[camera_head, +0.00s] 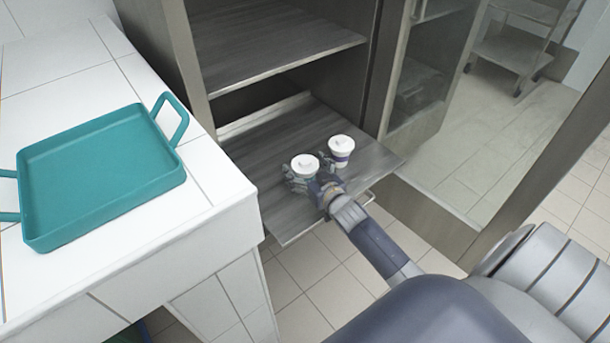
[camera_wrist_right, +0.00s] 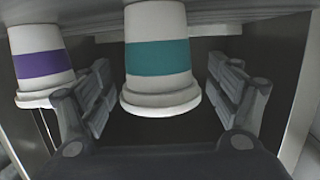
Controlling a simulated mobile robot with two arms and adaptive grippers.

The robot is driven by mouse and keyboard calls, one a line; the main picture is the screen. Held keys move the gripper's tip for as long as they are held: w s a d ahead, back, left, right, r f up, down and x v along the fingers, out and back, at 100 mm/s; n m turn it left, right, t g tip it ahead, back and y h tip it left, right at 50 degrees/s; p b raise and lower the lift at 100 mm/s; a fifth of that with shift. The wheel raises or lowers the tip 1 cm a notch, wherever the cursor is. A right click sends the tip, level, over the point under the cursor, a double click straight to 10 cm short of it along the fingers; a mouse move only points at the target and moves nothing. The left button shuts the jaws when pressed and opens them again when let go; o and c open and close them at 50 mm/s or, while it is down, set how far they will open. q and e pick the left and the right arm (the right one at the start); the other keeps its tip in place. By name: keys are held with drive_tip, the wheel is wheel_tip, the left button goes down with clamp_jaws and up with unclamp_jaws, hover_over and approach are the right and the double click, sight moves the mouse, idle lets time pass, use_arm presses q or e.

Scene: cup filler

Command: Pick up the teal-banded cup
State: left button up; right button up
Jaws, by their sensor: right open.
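The teal-banded cup (camera_wrist_right: 158,58) is white with a wide teal band and a white lid. It stands between the two open fingers of my right gripper (camera_wrist_right: 165,95) in the right wrist view, which shows the scene upside down. A gap shows between the cup and each finger. In the head view the cup (camera_head: 305,164) stands on the pulled-out metal shelf (camera_head: 285,215), with my right gripper (camera_head: 309,175) around it; its band is hidden there. My left gripper is not in view.
A purple-banded white cup (camera_head: 341,148) stands close by on the right; it is at the left in the wrist view (camera_wrist_right: 42,65). A teal tray (camera_head: 100,165) rests on the white tiled counter (camera_head: 215,190). Another metal shelf (camera_head: 270,45) is above.

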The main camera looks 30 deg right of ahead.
drive_tip(key=shift+w, duration=0.15)
drive_tip(key=c, duration=1.2)
drive_tip(key=shift+r, duration=0.1)
